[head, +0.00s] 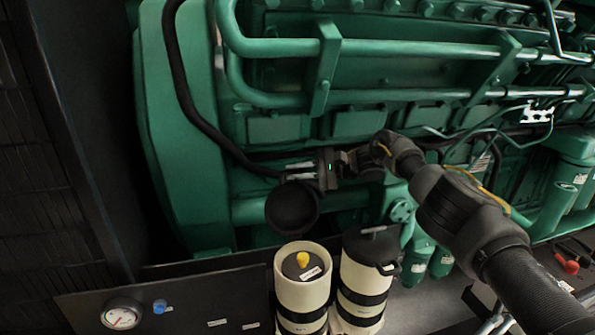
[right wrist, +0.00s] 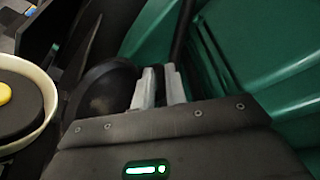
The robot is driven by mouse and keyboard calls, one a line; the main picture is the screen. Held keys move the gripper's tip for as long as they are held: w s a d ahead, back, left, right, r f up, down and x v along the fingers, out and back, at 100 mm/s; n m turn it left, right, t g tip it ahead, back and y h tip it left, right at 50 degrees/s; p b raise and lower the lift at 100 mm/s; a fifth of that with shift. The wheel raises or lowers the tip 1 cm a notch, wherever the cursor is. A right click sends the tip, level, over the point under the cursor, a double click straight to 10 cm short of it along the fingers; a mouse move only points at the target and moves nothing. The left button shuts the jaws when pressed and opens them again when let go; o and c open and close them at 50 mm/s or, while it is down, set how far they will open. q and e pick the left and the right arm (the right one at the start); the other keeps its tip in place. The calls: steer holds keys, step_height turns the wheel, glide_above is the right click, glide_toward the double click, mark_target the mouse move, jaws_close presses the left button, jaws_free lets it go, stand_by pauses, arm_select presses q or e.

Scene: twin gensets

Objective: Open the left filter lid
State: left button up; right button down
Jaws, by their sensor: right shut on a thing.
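The left filter (head: 288,291) is a cream canister with black bands. Its top is open, showing a dark inside with a yellow knob (head: 303,259). Its round black lid (head: 292,208) is tilted up, above and behind the canister. My right gripper (head: 299,176) is at the upper edge of the lid and shut on it; the exact grip is hard to see. In the right wrist view the gripper (right wrist: 159,87) has its fingers close together, beside the dark lid (right wrist: 98,92). The open canister (right wrist: 45,120) is at the left there. My left gripper is out of view.
The right filter (head: 362,285), with a closed black lid and handle, stands close beside the left one. The green engine (head: 285,75) with pipes and a black hose (head: 190,100) is behind. A dark panel with a gauge (head: 122,315) and blue knob (head: 159,307) is at front left.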

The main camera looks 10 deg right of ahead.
steer(key=shift+w+r, duration=0.1)
steer(key=shift+r, duration=0.35)
steer(key=c, duration=1.5)
jaws_free()
steer(key=shift+w, duration=0.1)
steer(key=shift+c, duration=0.2)
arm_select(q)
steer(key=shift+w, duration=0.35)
arm_select(e)
steer(key=shift+o, duration=0.5)
steer(key=shift+f, duration=0.25)
steer(key=shift+f, duration=0.1)
